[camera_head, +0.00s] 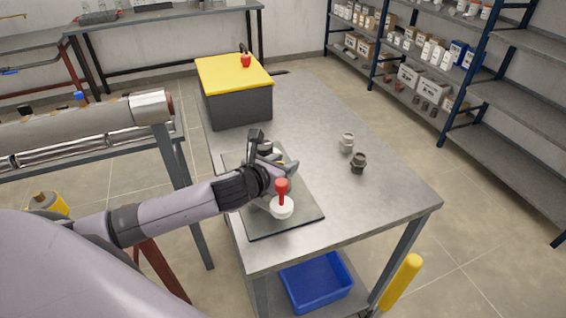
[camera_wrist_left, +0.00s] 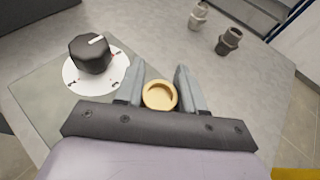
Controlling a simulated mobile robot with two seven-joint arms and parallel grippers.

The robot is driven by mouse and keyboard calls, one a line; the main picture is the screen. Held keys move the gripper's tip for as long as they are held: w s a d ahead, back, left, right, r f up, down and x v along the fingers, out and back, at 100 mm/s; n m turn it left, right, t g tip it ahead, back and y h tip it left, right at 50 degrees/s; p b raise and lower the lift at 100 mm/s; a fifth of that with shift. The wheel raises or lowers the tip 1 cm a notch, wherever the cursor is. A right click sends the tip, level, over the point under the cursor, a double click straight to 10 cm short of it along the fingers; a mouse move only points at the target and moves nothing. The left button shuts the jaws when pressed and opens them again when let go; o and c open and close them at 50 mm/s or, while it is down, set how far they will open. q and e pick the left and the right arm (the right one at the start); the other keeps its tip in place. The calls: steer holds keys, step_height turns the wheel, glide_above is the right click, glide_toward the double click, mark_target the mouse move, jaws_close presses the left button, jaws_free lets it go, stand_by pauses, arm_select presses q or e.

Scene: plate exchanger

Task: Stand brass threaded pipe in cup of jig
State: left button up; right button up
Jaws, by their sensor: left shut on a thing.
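My left gripper (camera_head: 288,168) is over the dark plate (camera_head: 287,222) on the table. In the left wrist view its two fingers (camera_wrist_left: 162,92) are closed on a round brass piece (camera_wrist_left: 160,96), the brass threaded pipe seen end-on with its open bore facing the camera. The gripper and wrist hide most of the pipe in the head view, and its threads cannot be made out. I cannot pick out the cup of the jig, nor tell whether the pipe touches anything below. My right gripper is not in view.
A black knob on a white dial (camera_wrist_left: 91,55) stands beside the fingers. Two fittings, light (camera_head: 347,142) and dark (camera_head: 358,163), stand right. A yellow-topped box (camera_head: 238,105) is behind.

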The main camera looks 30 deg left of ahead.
arm_select(q)
steer(key=shift+f, duration=0.1)
steer(key=o, duration=1.2)
steer(key=shift+v, duration=3.55)
